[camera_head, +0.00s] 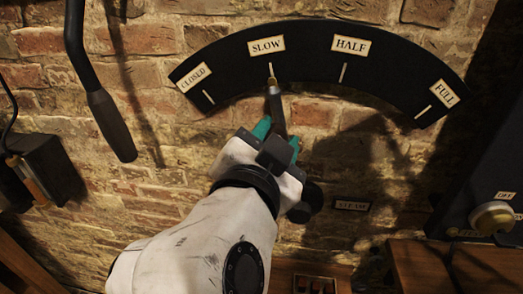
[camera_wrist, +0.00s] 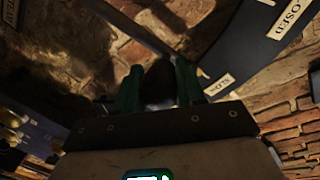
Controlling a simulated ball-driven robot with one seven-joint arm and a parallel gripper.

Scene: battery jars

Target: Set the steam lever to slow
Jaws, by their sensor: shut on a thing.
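The steam lever (camera_head: 275,103) is a dark bar with a brass tip, rising in front of the brick wall. Its tip is at the mark under the SLOW label (camera_head: 267,45) on the black curved scale (camera_head: 310,50), which also reads CLOSED, HALF and FULL. My gripper (camera_head: 278,134) is shut on the lever below the tip, with a teal finger on each side. In the wrist view a dark rounded part of the lever (camera_wrist: 160,80) shows between the fingers. My gripper hides the lever's lower part in the head view.
A small plate (camera_head: 352,206) on the wall seems to read STEAM. Another dark lever handle (camera_head: 111,124) hangs at upper left. A dark box (camera_head: 38,168) is at left. A dark unit with a pale knob (camera_head: 492,217) stands at right. Wooden surfaces lie along the bottom.

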